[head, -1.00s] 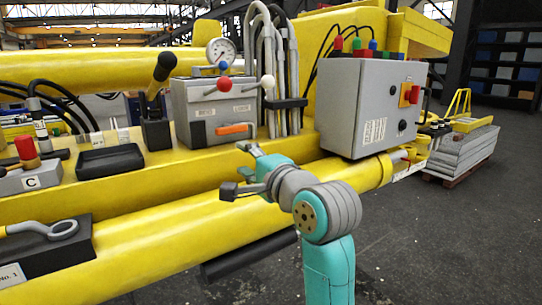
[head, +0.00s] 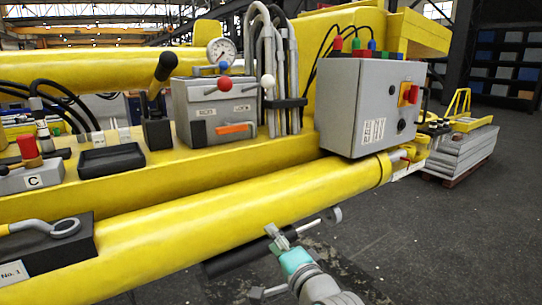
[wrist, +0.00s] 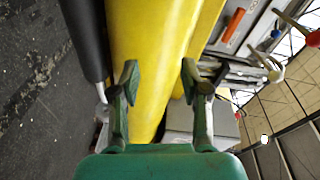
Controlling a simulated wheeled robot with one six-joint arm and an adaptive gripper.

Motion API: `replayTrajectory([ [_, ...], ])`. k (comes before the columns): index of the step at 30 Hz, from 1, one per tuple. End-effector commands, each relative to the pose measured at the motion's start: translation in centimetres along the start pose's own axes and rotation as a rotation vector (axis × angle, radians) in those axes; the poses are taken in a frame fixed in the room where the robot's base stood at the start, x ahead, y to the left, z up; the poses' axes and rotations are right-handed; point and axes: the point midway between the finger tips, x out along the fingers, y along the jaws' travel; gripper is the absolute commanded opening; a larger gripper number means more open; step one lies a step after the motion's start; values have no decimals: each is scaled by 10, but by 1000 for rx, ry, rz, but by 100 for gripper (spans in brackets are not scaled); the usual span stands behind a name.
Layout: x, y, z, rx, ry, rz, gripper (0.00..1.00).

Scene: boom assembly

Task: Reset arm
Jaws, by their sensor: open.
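My gripper (head: 265,263) is low in front of the yellow boom tube (head: 240,215), near the bottom edge of the head view. Its two fingers are spread apart and hold nothing. In the wrist view my gripper (wrist: 159,78) shows both fingertips apart, with the yellow tube (wrist: 150,40) behind the gap. The teal wrist part shows just behind the fingers in the head view. The rest of my arm is cut off by the bottom edge.
A black cylinder (head: 235,259) lies under the tube, close to my gripper. Above stand a grey lever box (head: 215,100), a grey control box (head: 365,105) and a black tray (head: 111,159). Dark floor (head: 450,240) is clear at the lower right.

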Motion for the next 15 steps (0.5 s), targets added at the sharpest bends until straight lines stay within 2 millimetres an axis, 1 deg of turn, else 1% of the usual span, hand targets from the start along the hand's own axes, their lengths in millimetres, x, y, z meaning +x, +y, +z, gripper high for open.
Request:
replayTrajectory([
  [1,-9,24,1,-22,13,17,46],
  [6,-42,84,4,-117,60,52,46],
  [11,-78,134,8,-211,100,90,46],
  [15,-115,173,14,-297,128,126,46],
])
